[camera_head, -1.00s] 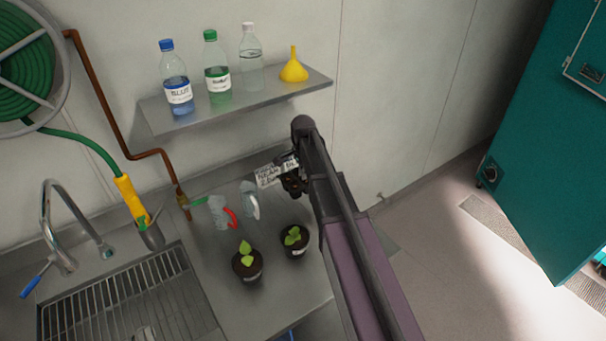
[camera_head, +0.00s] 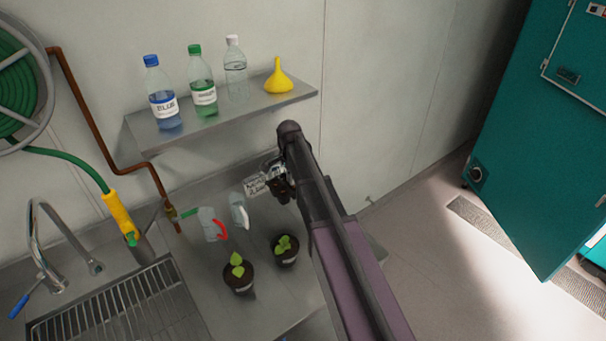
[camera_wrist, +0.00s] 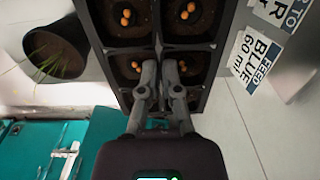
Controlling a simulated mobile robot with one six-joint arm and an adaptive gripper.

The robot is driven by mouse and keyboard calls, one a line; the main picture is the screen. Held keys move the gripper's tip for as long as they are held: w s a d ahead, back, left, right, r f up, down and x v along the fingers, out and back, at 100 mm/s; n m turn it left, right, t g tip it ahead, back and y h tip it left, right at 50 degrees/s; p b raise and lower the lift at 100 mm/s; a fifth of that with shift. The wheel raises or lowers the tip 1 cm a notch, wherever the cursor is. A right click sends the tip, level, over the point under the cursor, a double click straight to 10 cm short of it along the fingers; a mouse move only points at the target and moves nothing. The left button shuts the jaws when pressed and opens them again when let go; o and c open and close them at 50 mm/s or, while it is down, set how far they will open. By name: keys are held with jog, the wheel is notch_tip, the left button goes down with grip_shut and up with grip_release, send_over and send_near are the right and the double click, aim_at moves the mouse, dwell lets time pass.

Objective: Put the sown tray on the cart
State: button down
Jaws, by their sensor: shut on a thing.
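The sown tray (camera_wrist: 212,45) is black with several square cells of dark soil, each with orange seeds. It fills the upper middle of the wrist view. My gripper (camera_wrist: 161,80) is shut on it, its fingers closed together at the divider between two cells. In the head view my gripper (camera_head: 280,183) is small and dark at the arm's end, above the steel counter. The tray cannot be made out there. No cart can be made out in either view.
A steel counter (camera_head: 205,285) carries two potted seedlings (camera_head: 238,275) and (camera_head: 285,249), plus jugs (camera_head: 211,225). A wall shelf (camera_head: 225,118) holds bottles and a yellow funnel (camera_head: 278,77). A teal chamber (camera_head: 535,140) stands right, with clear floor before it.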

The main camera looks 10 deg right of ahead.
aim_at(295, 190)
jog(key=s+r+p, duration=0.1)
jog(key=r+p, duration=0.1)
jog(key=s+r+p, duration=0.1)
jog(key=r+p, duration=0.2)
jog(key=s+r+p, duration=0.1)
jog(key=r+p, duration=0.1)
jog(key=shift+d+r, duration=0.25)
jog(key=shift+d, duration=0.05)
jog(key=shift+s+r+p, duration=0.3)
jog(key=shift+r+p, duration=0.1)
jog(key=shift+p, duration=0.25)
jog(key=shift+d, duration=0.1)
